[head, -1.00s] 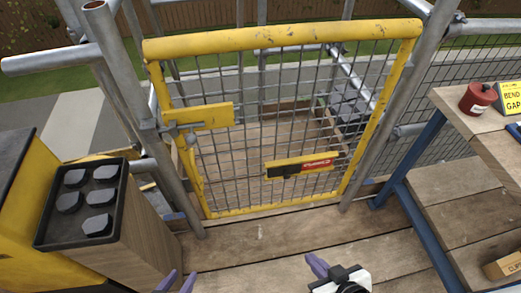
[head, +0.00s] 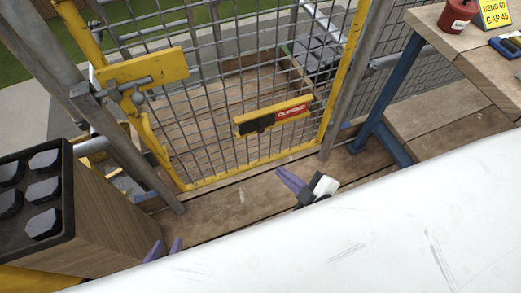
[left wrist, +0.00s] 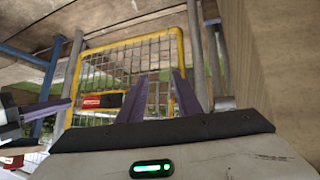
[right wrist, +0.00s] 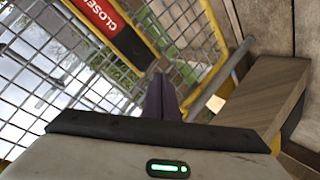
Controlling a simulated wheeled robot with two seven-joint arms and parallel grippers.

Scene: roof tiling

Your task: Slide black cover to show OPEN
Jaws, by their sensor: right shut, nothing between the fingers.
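The sign plate (head: 240,131) is yellow and hangs on the mesh of the yellow gate. A black cover (head: 257,124) sits on its left part, and red CLOSED lettering (head: 293,111) shows on its right. In the right wrist view the red CLOSED panel (right wrist: 97,12) and the black cover (right wrist: 133,46) are at the top. My right gripper (head: 283,176), with purple fingers, is shut and empty, below the sign and apart from it. My left gripper (head: 163,250) is open and empty at the lower left, its fingers apart in the left wrist view (left wrist: 160,82).
A yellow latch plate (head: 150,68) is on the gate's left side. A wooden box with a black tray (head: 60,235) of dark blocks stands at left. A workbench (head: 440,25) with a red pot (head: 457,17) is at right. My white arm covers the lower right.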

